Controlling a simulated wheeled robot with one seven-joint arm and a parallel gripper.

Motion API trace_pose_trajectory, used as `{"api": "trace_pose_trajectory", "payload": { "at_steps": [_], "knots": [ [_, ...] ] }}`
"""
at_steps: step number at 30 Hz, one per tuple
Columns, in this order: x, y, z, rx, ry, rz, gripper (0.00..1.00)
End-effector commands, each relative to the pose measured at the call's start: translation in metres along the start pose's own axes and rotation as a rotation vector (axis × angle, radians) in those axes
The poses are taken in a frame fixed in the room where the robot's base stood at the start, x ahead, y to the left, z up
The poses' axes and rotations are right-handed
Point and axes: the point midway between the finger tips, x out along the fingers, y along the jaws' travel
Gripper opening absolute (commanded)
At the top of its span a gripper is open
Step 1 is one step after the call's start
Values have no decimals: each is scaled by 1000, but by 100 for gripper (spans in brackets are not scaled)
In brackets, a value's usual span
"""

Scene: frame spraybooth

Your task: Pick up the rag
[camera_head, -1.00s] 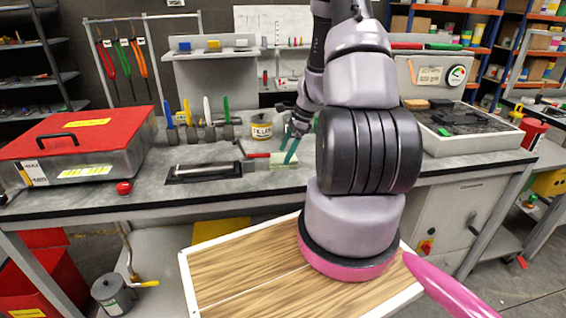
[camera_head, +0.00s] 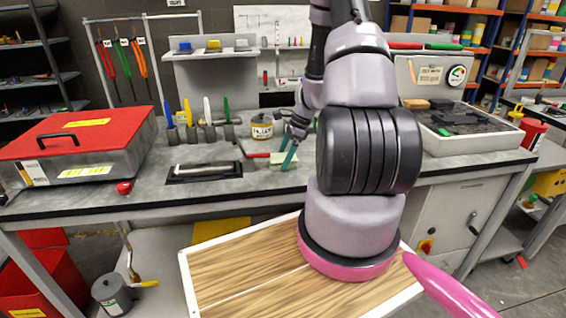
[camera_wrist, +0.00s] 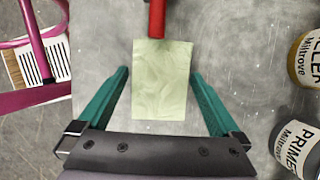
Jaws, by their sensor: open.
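The rag is a pale green, roughly rectangular cloth lying flat on the grey worktop. It shows in the head view (camera_head: 282,162) and in the middle of the wrist view (camera_wrist: 162,82). My gripper (camera_wrist: 160,75) has two teal fingers that stand apart, one on each side of the rag. Nothing is held between them. In the head view my gripper (camera_head: 288,152) is right at the rag and partly covers it. I cannot tell how high the fingertips are above the worktop.
A red handle (camera_wrist: 157,18) touches or nearly touches the rag's edge. A filler can (camera_wrist: 308,58) and a primer can (camera_wrist: 298,148) stand beside my right finger in the wrist view. A red-lidded box (camera_head: 80,135) and a black tray (camera_head: 205,171) lie further left.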

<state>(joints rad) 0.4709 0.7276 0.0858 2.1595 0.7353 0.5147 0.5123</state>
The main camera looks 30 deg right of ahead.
Motion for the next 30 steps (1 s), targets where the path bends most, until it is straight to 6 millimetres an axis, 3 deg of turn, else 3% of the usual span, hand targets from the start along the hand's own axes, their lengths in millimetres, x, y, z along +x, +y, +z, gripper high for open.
{"api": "trace_pose_trajectory", "payload": {
  "at_steps": [5, 6, 11, 12, 30],
  "knots": [
    [0, 0, 0, 0, 0, 0, 100],
    [0, 0, 0, -1, 0, 0, 96],
    [0, 0, 0, -1, 0, 0, 35],
    [0, 0, 0, -1, 0, 0, 28],
    [-8, -2, 1, -3, 2, -1, 28]
  ]
}}
